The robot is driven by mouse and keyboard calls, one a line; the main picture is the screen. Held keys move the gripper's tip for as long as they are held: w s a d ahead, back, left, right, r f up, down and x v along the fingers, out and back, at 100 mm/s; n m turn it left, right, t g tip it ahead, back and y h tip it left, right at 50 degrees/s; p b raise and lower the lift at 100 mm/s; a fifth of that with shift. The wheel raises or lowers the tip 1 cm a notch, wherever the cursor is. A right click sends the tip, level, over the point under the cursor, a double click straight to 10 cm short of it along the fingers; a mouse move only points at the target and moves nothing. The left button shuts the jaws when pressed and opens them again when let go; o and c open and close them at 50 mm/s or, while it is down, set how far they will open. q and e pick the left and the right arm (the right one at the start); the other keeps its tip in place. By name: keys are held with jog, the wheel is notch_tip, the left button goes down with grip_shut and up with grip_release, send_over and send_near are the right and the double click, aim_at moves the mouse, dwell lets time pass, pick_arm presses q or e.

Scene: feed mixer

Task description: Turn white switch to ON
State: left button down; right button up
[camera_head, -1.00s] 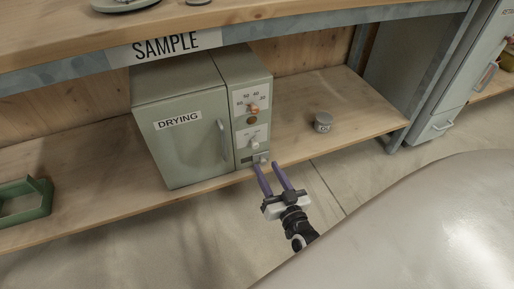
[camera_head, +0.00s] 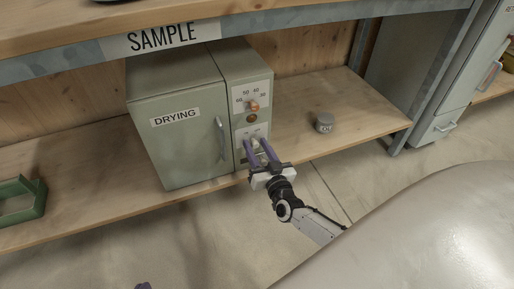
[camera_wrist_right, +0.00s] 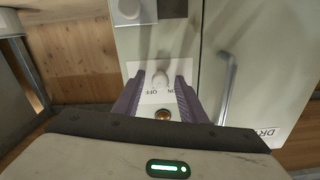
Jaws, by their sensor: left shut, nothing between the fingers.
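The drying oven (camera_head: 180,130) stands on the lower shelf, with its control panel on its right side. The white switch (camera_wrist_right: 160,78) is on a white plate marked ON and OFF, seen upside down in the right wrist view; which mark it points to is unclear. In the head view the fingers mostly cover it. My right gripper (camera_head: 257,142) is open in front of this plate, with one purple finger on each side of the switch in the right wrist view. Contact cannot be told. Only a purple tip of my left gripper (camera_head: 143,286) shows at the bottom edge, shut.
Above the switch plate are a brown round light (camera_head: 252,119) and an orange dial (camera_head: 253,105). The oven handle (camera_head: 221,138) is left of the panel. A small grey jar (camera_head: 324,122) stands right of the oven. A green tray (camera_head: 40,198) is at far left. The upper shelf overhangs.

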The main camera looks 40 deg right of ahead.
grip_shut()
pick_arm(q)
jog(key=shift+f, duration=0.15)
